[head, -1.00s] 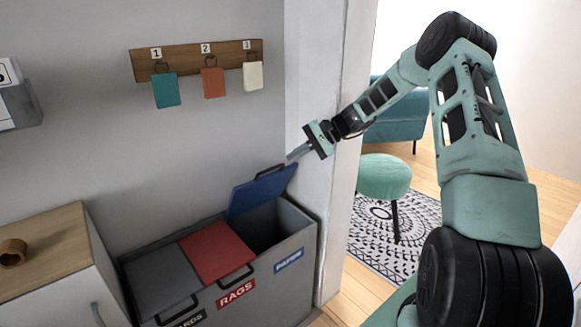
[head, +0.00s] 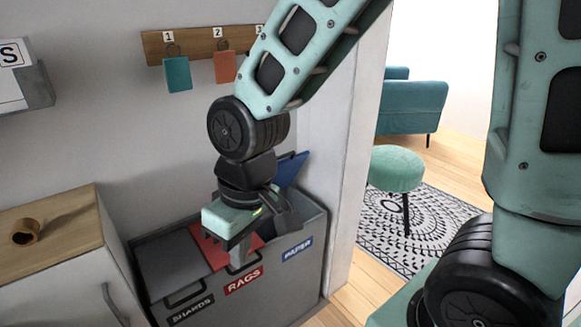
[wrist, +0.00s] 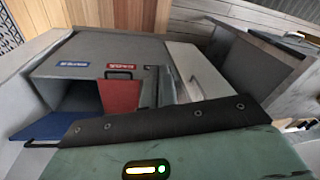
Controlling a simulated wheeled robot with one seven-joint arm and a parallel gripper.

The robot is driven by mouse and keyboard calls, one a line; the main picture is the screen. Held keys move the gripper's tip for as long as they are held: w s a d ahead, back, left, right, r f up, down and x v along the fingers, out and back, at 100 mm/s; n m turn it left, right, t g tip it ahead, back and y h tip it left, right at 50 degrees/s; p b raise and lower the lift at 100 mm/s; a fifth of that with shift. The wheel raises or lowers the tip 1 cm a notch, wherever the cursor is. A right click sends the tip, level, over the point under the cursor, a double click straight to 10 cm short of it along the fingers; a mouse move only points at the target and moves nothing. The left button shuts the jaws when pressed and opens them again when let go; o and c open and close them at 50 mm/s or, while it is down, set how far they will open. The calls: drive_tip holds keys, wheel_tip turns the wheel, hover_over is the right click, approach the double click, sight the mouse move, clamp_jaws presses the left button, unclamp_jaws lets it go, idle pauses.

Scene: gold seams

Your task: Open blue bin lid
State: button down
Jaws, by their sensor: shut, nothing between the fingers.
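The blue lid (head: 291,168) of the paper bin is raised, tilted back towards the wall, and partly hidden behind my wrist in the head view. In the wrist view the blue lid (wrist: 58,126) stands away from the dark bin opening (wrist: 84,97). The bin's front carries a blue PAPER label (head: 297,250). My gripper (head: 240,262) is shut and empty, pointing down in front of the red lid (head: 208,245), which is closed. I cannot tell whether it touches that lid or its handle.
A grey lid (head: 170,262) marked SHARDS is closed at the left of the bin unit. A wooden-topped cabinet (head: 60,232) stands left of it. Tags hang on a wall rail (head: 190,47). A green stool (head: 397,168) and patterned rug (head: 425,235) lie beyond the doorway at right.

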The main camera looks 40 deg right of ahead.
drive_tip(key=w+d+f+t+y+b, duration=0.1)
drive_tip(key=w+d+f+t+b, duration=0.45)
drive_tip(key=w, duration=0.35)
drive_tip(key=w+d+f+t+y+b, duration=0.2)
drive_tip(key=w+d+f+t+b, duration=0.2)
drive_tip(key=w+d+f+t, duration=0.45)
drive_tip(key=d+m+t+h+b, duration=0.4)
drive_tip(key=d+t+b, duration=0.25)
drive_tip(key=d, duration=0.95)
drive_tip(key=r+p+x, duration=0.1)
drive_tip(key=x, duration=1.2)
drive_tip(key=shift+s+d+r+t, duration=0.2)
drive_tip(key=shift+s+t, duration=0.05)
drive_tip(key=shift+t, duration=0.2)
